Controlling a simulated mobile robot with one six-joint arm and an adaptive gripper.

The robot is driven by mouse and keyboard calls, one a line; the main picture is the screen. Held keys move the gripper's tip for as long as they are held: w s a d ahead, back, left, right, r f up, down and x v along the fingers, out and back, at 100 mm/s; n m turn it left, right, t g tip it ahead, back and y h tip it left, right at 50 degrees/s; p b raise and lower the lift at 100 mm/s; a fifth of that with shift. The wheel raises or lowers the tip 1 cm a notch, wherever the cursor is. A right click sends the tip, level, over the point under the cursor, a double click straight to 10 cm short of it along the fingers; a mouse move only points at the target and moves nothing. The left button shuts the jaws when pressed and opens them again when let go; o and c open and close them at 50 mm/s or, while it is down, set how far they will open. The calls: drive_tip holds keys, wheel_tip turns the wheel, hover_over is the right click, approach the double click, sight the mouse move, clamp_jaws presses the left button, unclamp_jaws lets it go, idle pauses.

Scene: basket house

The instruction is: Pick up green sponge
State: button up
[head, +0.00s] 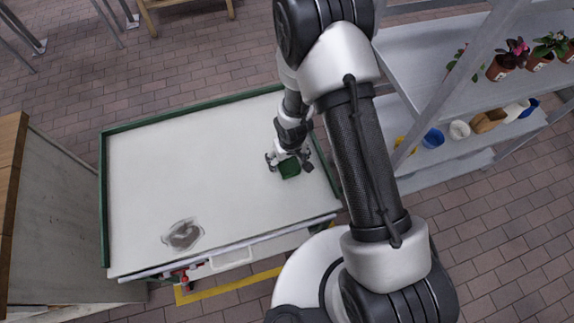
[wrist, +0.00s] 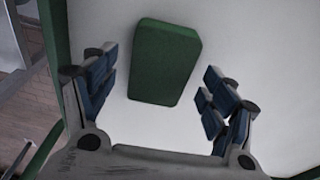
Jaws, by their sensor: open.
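The green sponge (head: 289,168) lies on the white top of a table (head: 160,170) with green edging, near its right side. In the wrist view the sponge (wrist: 165,62) is a dark green block with rounded corners, lying flat and slightly tilted in the picture. My gripper (head: 289,163) is over the sponge in the head view. In the wrist view my gripper (wrist: 155,88) is open, with one blue-padded finger on each side of the sponge and a gap at both sides. Nothing is between the pads in their grip.
A wooden-topped cabinet (head: 50,210) is at the left. Most of the tabletop is clear.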

sight(287, 161)
drive_tip(key=shift+f, duration=0.6)
drive_tip(key=shift+w+r, duration=0.1)
drive_tip(key=shift+c, duration=0.4)
drive_tip(key=c, duration=0.7)
wheel_tip(287, 161, up, 10)
drive_tip(key=p, duration=0.9)
drive_tip(key=shift+o, duration=0.3)
drive_tip(key=c, duration=0.3)
